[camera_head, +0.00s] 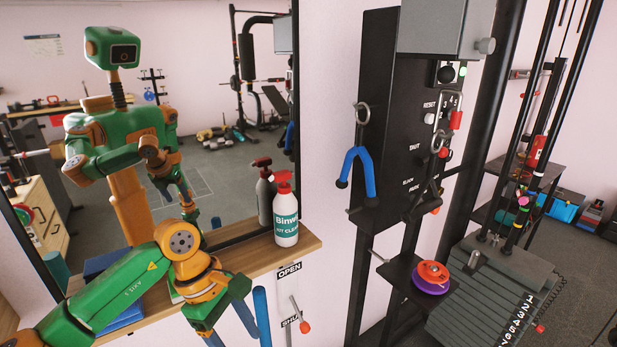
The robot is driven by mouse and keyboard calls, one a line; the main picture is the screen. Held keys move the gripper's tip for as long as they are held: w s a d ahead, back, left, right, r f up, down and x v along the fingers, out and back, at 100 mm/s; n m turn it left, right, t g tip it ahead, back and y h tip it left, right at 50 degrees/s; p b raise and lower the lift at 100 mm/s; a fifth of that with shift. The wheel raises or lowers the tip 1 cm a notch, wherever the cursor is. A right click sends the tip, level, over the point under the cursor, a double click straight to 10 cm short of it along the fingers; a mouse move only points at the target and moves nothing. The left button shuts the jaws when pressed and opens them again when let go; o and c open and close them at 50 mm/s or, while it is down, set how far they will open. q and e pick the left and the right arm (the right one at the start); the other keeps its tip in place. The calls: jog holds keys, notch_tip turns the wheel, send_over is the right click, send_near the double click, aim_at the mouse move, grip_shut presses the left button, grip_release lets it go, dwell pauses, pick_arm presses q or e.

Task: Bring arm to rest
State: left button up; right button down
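My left arm comes in from the lower left, and my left gripper (230,328) hangs in front of the wooden shelf's edge. Its blue fingers stand apart and point down, with nothing seen between them; the lowest part is near the picture's bottom edge. My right gripper is not directly in view. A small pile of plates, an orange-red disc (432,271) on top of a purple disc (429,286), lies on a small black platform (396,271) right of centre, well apart from my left gripper.
A white spray bottle (285,218) stands on the wooden shelf (262,252), before a mirror that reflects me and the gym. A blue forked handle (358,170) hangs on the black control panel (388,120). A lever (300,316) sits between OPEN and SHUT labels. A weight stack (490,290) stands right.

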pick_arm(q)
jog(key=w+d+f+n+t+h, duration=0.25)
jog(key=d+n+h, duration=0.35)
jog(key=n, duration=0.4)
jog(key=w+d+f+n+t+h, duration=0.1)
jog(key=w+d+n+t+h, duration=0.3)
jog(key=d+n+h, duration=0.4)
jog(key=w+a+f+n+t+y, duration=0.3)
jog(key=a+f+n+t+y, duration=0.5)
jog(key=f+n, duration=0.65)
jog(key=s+a+f+n+g+y, duration=0.2)
jog(key=s+a+f+n+y, duration=0.5)
jog(key=f+n, duration=0.5)
jog(key=s+a+f+n+g+y, duration=0.1)
jog(key=s+a+f+n+g, duration=0.1)
jog(key=s, duration=0.9)
jog(key=s+a+f+n+g+y, duration=0.1)
jog(key=s+a+f+n+g, duration=0.1)
jog(key=s+f+n+g, duration=0.2)
jog(key=s+a+f+n+g+y, duration=0.1)
jog(key=s+f+n+g, duration=0.3)
jog(key=s, duration=1.3)
notch_tip(320, 180, down, 4)
jog(key=shift+s+a+n, duration=0.35)
jog(key=shift+a+n, duration=0.2)
jog(key=shift+a, duration=0.25)
